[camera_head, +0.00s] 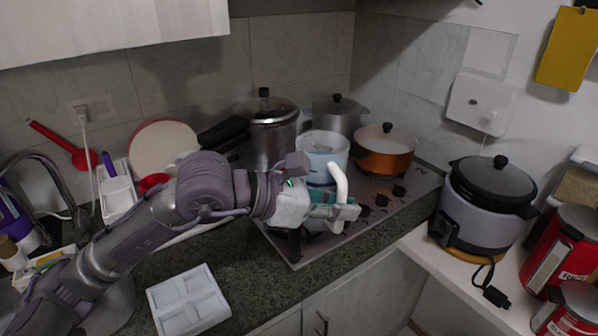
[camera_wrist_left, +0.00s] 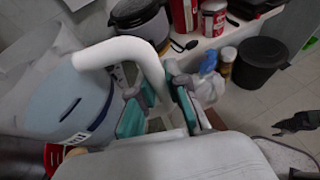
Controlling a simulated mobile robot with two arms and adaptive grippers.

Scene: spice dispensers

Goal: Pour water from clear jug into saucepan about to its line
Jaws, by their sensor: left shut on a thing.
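The jug (camera_head: 322,160) looks pale blue and see-through, with a thick white handle (camera_head: 341,183). It is above the stovetop, roughly upright; I cannot tell whether its base touches anything. My left gripper (camera_head: 332,212) is shut on the handle, on the near side of the jug. In the left wrist view the handle (camera_wrist_left: 125,50) runs down between the teal fingers (camera_wrist_left: 160,108), and the jug body (camera_wrist_left: 72,105) shows at left with a dark mark. The water level is unclear. I cannot make out an open saucepan; pots at the back have lids. My right gripper is out of view.
A steel pressure cooker (camera_head: 271,138), a grey lidded pot (camera_head: 338,118) and an orange lidded pot (camera_head: 384,156) crowd the stovetop (camera_head: 395,205) behind the jug. A rice cooker (camera_head: 482,215) stands at right. A white divided tray (camera_head: 188,300) lies on the front counter.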

